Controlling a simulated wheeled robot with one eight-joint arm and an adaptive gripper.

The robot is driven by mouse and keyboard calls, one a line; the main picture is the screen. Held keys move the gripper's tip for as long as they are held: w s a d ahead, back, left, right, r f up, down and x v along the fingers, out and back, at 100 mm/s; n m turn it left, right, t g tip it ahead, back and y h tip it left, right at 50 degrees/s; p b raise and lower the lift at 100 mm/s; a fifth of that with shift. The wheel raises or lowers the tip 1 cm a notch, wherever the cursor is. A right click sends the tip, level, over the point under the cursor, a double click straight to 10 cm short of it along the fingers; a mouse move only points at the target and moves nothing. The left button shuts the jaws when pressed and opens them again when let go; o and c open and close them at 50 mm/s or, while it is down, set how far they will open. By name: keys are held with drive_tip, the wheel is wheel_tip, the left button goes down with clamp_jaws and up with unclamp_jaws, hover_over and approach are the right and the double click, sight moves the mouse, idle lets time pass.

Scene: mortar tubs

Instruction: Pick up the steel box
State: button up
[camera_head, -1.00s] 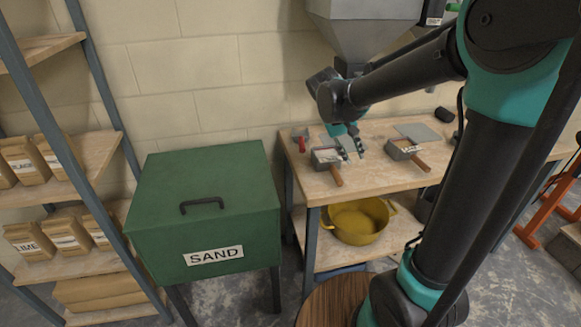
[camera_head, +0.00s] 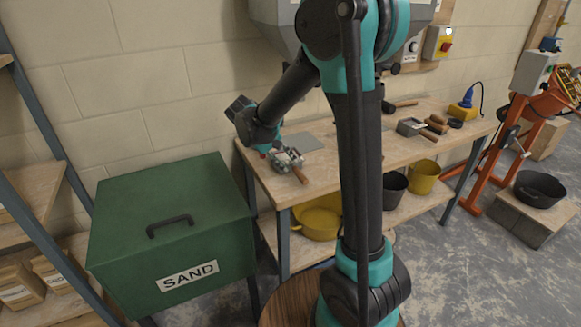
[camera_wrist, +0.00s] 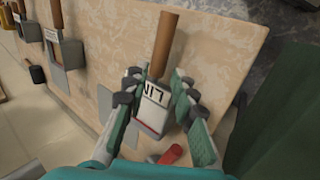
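A grey steel box (camera_wrist: 155,108) with a wooden handle and a white label, partly legible, lies on the wooden bench (camera_head: 325,165). In the head view the same box (camera_head: 291,163) is at the bench's left end, mostly covered by my gripper (camera_head: 285,157). In the wrist view my gripper (camera_wrist: 156,100) has its fingers apart, one on each side of the box, with the handle pointing away. A gap seems to show at the right finger; I cannot tell whether either finger touches the box.
More handled steel boxes (camera_wrist: 67,52) lie farther along the bench. A red object (camera_wrist: 172,154) lies close to the right finger. The green sand bin (camera_head: 170,235) stands left of the bench. A yellow tub (camera_head: 318,222) sits on the shelf below.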

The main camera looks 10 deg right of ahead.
sight(296, 171)
drive_tip(key=shift+s+x, duration=0.2)
drive_tip(key=shift+x, duration=3.35)
clamp_jaws()
